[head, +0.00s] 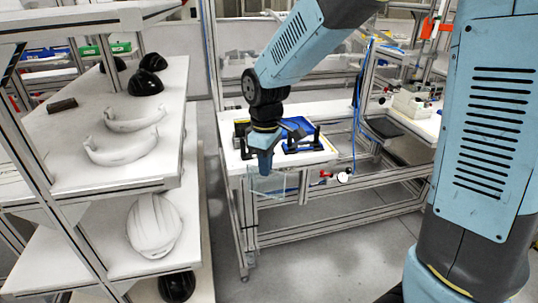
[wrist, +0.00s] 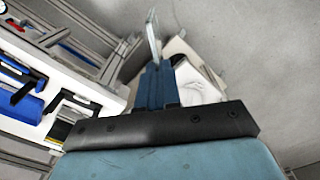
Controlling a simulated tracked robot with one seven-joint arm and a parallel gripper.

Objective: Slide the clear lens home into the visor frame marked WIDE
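My gripper (head: 265,163) points down in front of the workbench's near edge. Its blue fingers also show in the wrist view (wrist: 157,84), closed together on a thin clear lens (head: 268,184). The lens hangs below the fingertips in the head view, see-through and hard to outline. In the wrist view I see the lens (wrist: 152,34) nearly edge-on beyond the fingertips. Black fixtures with blue parts (head: 298,139) stand on the bench behind and right of my gripper, apart from the lens. I can read no WIDE mark and cannot tell which piece is that visor frame.
The white workbench (head: 318,109) has a metal frame. At left, a shelf rack (head: 75,150) holds white curved shells (head: 120,148), dark domes (head: 146,82) and a white helmet (head: 154,226). Open floor (head: 335,250) lies in front of the bench. A second bench stands at right.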

